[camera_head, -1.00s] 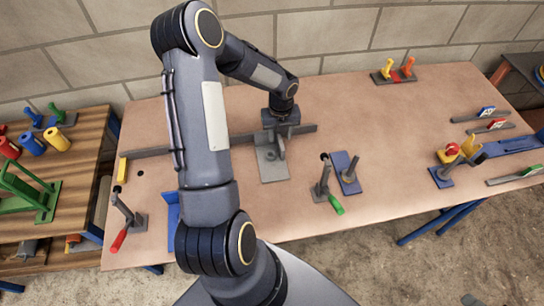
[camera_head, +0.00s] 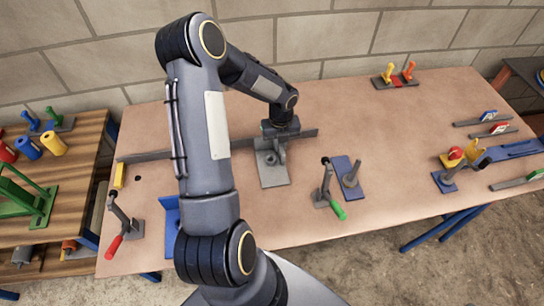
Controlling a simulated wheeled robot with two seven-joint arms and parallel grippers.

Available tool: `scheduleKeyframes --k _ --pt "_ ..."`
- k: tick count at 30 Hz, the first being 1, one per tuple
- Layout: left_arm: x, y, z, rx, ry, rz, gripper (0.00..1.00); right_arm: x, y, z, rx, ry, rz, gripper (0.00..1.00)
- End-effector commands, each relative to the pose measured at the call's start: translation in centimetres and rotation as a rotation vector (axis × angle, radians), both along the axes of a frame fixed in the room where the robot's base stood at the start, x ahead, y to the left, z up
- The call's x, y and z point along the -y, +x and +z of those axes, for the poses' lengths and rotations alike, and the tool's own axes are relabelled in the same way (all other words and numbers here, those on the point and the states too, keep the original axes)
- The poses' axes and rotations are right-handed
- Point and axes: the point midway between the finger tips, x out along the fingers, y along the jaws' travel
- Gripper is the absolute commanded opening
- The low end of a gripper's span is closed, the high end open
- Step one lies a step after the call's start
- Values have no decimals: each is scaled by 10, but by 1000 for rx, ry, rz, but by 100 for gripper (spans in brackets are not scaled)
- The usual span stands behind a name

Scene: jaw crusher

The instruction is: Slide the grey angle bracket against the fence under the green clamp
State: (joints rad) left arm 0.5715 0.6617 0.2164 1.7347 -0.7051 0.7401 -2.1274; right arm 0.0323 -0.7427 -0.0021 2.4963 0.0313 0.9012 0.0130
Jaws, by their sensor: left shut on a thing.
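The grey angle bracket (camera_head: 272,173) stands on the table, its flat plate with a hole toward me and its upright on the right side. Its back end is close to the long grey fence (camera_head: 302,134); the gripper hides whether they touch. My left gripper (camera_head: 281,137) points down over the bracket's upright and is shut on it; the fingertips are partly hidden. The green clamp (camera_head: 326,188), a grey toggle clamp with a green handle, stands to the right and nearer me, apart from the bracket. My right gripper is not in view.
A blue plate with a grey post (camera_head: 348,176) stands just right of the green clamp. A red-handled clamp (camera_head: 123,225) and a yellow block (camera_head: 120,175) are at the left. My left arm hides part of the fence.

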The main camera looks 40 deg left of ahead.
Motion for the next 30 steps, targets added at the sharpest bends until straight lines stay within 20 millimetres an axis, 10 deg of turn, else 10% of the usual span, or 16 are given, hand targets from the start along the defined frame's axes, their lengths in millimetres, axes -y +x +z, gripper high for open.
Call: scheduleKeyframes --k 30 --pt "27 35 0 1 0 -1 0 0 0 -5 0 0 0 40"
